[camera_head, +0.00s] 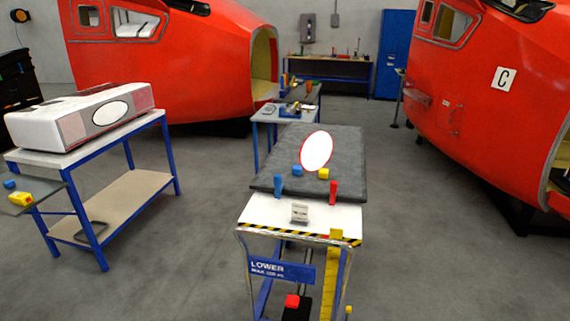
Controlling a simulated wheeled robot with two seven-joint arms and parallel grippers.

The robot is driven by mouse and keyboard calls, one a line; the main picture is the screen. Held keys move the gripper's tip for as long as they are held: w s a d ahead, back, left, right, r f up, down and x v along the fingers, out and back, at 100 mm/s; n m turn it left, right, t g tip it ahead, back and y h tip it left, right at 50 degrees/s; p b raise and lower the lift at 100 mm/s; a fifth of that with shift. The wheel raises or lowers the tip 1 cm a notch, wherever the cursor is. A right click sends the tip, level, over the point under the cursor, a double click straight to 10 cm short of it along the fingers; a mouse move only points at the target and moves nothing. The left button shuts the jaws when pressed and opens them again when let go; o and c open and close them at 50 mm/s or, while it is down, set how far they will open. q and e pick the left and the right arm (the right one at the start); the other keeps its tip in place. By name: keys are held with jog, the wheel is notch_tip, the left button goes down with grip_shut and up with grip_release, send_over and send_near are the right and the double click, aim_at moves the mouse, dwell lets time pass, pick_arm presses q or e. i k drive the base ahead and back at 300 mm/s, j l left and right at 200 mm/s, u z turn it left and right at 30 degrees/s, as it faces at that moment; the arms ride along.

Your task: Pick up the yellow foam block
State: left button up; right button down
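I cannot tell which yellow piece is foam. Neither of my grippers shows in the head view.
A white oval (316,151) lies on the slab. Blue (278,186) and red (333,191) upright pieces stand at its front edge. The middle table has a "LOWER" sign (281,271). A table with a white box (85,118) stands left. Red nosecones (170,70) flank open floor.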

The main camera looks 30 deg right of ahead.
aim_at(323, 173)
jog(key=z, duration=1.3)
jog(key=i+l, duration=0.35)
jog(key=i+l+u, duration=0.1)
jog(key=i+l, duration=0.25)
jog(key=l, duration=0.15)
